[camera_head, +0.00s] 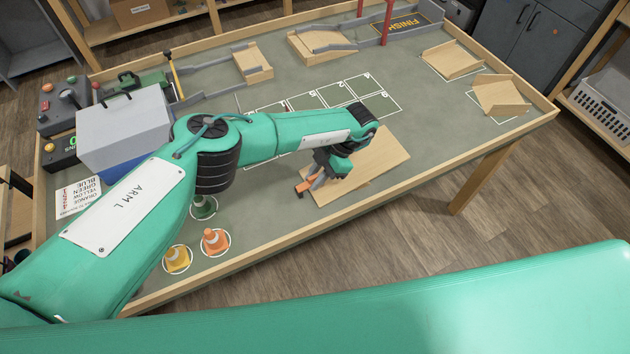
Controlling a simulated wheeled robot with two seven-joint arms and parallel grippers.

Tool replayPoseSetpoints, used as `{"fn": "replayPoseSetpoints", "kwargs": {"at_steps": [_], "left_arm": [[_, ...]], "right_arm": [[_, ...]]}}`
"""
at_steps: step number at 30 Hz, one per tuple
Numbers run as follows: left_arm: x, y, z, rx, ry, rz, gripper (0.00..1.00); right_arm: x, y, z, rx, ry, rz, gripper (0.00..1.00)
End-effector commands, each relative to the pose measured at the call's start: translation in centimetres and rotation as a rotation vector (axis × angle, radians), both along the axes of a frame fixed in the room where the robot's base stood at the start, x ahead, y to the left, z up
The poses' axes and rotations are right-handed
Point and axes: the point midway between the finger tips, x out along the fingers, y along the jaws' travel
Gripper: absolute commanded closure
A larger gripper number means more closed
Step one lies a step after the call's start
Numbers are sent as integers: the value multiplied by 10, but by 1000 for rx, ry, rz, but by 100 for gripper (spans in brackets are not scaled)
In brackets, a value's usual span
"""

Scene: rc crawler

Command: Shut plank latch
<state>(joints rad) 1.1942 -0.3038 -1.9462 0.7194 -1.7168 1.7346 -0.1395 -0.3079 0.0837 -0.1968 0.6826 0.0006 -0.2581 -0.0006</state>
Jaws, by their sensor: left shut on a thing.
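My left gripper (316,179) reaches in from the left over the wooden plank (378,163), which lies flat near the table's front edge. It is shut on a small orange piece (301,188) at the plank's left end, which looks like the latch handle. My gripper hides most of the latch, so I cannot tell whether the latch is engaged. My right gripper is out of view.
The table (420,125) has a raised wooden rim. Orange (214,240), yellow (177,258) and green cones (202,207) stand front left. A blue-grey box (125,128) stands at the left. Wooden ramps (452,60) are at the right and back. A red-posted finish gate (387,20) stands at the back.

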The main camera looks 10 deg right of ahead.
Motion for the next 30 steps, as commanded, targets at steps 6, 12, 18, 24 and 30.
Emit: {"fn": "replayPoseSetpoints", "kwargs": {"at_steps": [6, 12, 18, 24, 30], "left_arm": [[-1, -1, -3, 10, 6, 0, 100], [-1, -1, -2, 12, 7, 0, 100], [-2, -1, -3, 11, 8, -1, 70], [-1, -1, -2, 12, 7, 0, 67], [1, -1, 5, 12, 6, 1, 67]], "right_arm": [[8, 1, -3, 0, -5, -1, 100], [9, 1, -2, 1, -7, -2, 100], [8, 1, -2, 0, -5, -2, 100], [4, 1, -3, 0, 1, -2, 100], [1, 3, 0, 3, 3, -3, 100]]}}
